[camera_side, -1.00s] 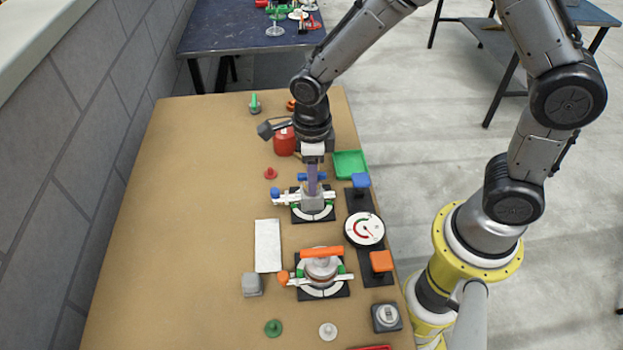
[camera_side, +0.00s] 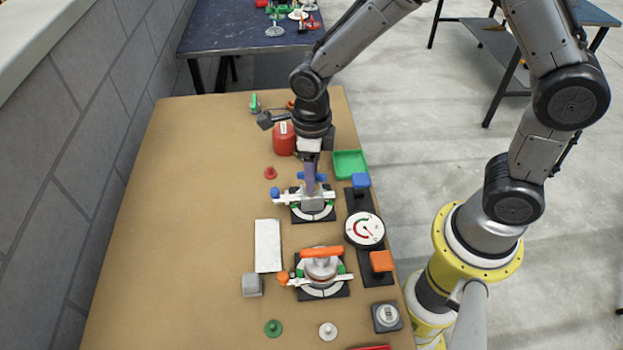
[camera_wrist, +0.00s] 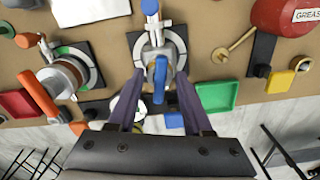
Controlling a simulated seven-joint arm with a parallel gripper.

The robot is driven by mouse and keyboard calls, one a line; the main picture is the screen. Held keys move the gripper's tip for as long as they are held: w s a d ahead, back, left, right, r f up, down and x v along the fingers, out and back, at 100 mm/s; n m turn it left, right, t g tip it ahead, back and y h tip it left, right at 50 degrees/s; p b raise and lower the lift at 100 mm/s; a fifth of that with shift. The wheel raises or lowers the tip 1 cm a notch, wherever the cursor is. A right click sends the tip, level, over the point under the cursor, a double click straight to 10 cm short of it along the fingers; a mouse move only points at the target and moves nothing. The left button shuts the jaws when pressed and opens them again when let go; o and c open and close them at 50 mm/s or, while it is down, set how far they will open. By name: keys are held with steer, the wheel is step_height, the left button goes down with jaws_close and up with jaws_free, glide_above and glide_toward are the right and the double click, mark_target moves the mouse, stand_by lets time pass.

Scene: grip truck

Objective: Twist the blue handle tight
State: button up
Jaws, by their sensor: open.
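The blue handle (camera_wrist: 160,79) is a bar on top of a grey fixture with a white dial plate (camera_wrist: 172,42). In the wrist view it points toward me, with a blue knob (camera_wrist: 149,7) on a lever behind it. In the side view the blue handle (camera_side: 320,176) is partly hidden by my fingers. My gripper (camera_wrist: 160,80) is open, with one finger on each side of the blue handle in the wrist view. My gripper (camera_side: 311,188) is over the fixture in the side view. I cannot tell whether the fingers touch the handle.
A similar fixture with an orange handle (camera_side: 321,252) stands nearer the side camera. A green tray (camera_side: 350,163), a gauge (camera_side: 365,230), a blue block (camera_side: 360,181) and a red canister (camera_side: 284,138) are close by. The left of the table is clear.

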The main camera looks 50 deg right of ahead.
steer(key=shift+r, duration=3.25)
steer(key=s+d+r+n+t, duration=0.2)
steer(key=s+d+r, duration=0.1)
steer(key=r, duration=0.3)
steer(key=s+d+r+n+t, duration=0.2)
steer(key=d+r, duration=0.2)
steer(key=r, duration=0.3)
steer(key=s+d+n, duration=0.1)
steer(key=s+n, duration=0.4)
steer(key=n, duration=0.8)
steer(key=s+d+f+n+t, duration=0.1)
steer(key=s+n, duration=0.5)
steer(key=n, duration=0.6)
steer(key=shift+s+d+n+t, duration=0.25)
steer(key=shift+n+t, duration=0.05)
steer(key=shift+n, duration=0.1)
